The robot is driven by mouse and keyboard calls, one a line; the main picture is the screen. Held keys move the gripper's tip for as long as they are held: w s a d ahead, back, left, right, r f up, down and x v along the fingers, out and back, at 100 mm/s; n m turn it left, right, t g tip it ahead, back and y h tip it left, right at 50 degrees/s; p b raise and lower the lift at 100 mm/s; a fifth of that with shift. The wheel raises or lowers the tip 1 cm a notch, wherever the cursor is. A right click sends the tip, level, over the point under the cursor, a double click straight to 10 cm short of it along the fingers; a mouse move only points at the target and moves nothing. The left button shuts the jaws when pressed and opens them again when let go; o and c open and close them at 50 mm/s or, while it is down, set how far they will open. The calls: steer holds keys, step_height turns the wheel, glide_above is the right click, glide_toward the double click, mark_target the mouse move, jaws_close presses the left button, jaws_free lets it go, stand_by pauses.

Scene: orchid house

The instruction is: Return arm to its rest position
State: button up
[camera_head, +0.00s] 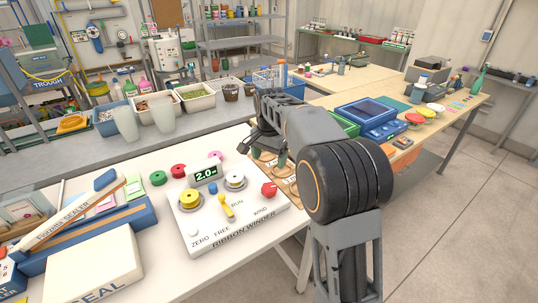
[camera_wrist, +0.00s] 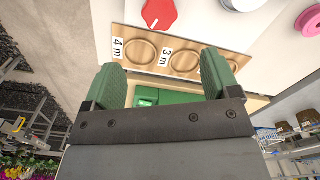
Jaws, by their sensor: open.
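My gripper (camera_head: 268,152) is at the end of my raised arm, above the far right corner of the white bench in the head view. In the wrist view its two green-padded fingers (camera_wrist: 163,85) stand wide apart with nothing between them. Below them lies a wooden board (camera_wrist: 215,65) with round rings marked 4 m and 3 m. The board (camera_head: 290,182) is partly hidden by my arm in the head view. The ribbon winder (camera_head: 232,222) stands on the bench to the left of my arm. Its display reads 2.0.
A heat sealer (camera_head: 85,222) and a white box marked SEAL (camera_head: 95,268) are at the left. Red, green and pink spools (camera_head: 179,170) lie behind the winder. Open floor (camera_head: 460,230) lies right.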

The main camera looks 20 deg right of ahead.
steer(key=shift+r, duration=0.4)
steer(key=s+f+n+t, duration=0.1)
steer(key=s+n, duration=0.3)
steer(key=s, duration=0.7)
steer(key=s+f+n+t, duration=0.2)
steer(key=s+n, duration=0.3)
steer(key=s, duration=0.7)
steer(key=shift+a+f+n+t, duration=0.15)
steer(key=shift+f+n+t, duration=0.15)
steer(key=shift+f, duration=0.25)
